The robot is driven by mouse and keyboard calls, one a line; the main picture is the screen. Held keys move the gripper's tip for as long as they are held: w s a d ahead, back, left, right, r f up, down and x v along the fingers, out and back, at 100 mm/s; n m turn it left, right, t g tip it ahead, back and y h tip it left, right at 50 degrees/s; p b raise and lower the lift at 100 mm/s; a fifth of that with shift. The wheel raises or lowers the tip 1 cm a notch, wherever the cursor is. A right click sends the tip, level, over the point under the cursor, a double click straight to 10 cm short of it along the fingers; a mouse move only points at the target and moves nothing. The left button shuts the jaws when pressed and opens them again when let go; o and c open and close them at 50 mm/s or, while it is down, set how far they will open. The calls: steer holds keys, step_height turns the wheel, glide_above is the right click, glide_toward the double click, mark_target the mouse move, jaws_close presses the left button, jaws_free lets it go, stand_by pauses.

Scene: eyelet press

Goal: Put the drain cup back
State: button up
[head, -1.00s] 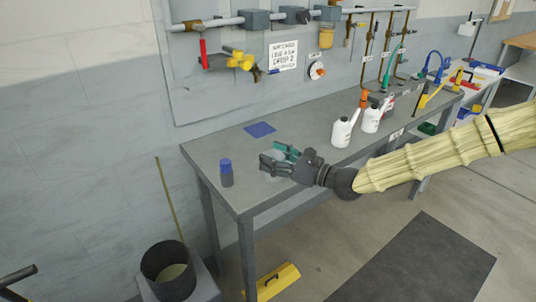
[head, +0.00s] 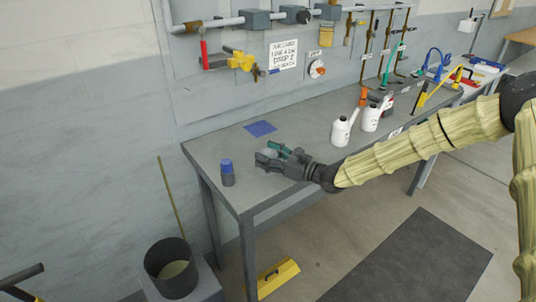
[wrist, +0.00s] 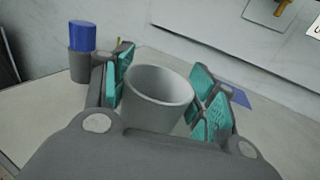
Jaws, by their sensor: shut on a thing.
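The drain cup appears to be the pale grey, open-topped cup (wrist: 158,88) between my gripper's fingers in the wrist view. Its mouth faces up toward the wrist camera and it looks empty. My gripper (head: 272,155) is shut on it, with teal pads on both sides of the cup. In the head view the gripper is over the left part of the grey bench (head: 212,158), and its fingers mostly hide the cup. I cannot tell whether the cup's bottom touches the bench.
White bottles (head: 341,132) stand to the right. A black bucket (head: 172,270) stands on the left.

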steer(key=shift+f, duration=0.15)
steer(key=o, duration=0.9)
steer(key=shift+o, duration=0.2)
steer(key=shift+r, duration=0.3)
steer(key=b+v, duration=0.2)
steer(key=v, duration=1)
steer(key=shift+d+f, duration=0.1)
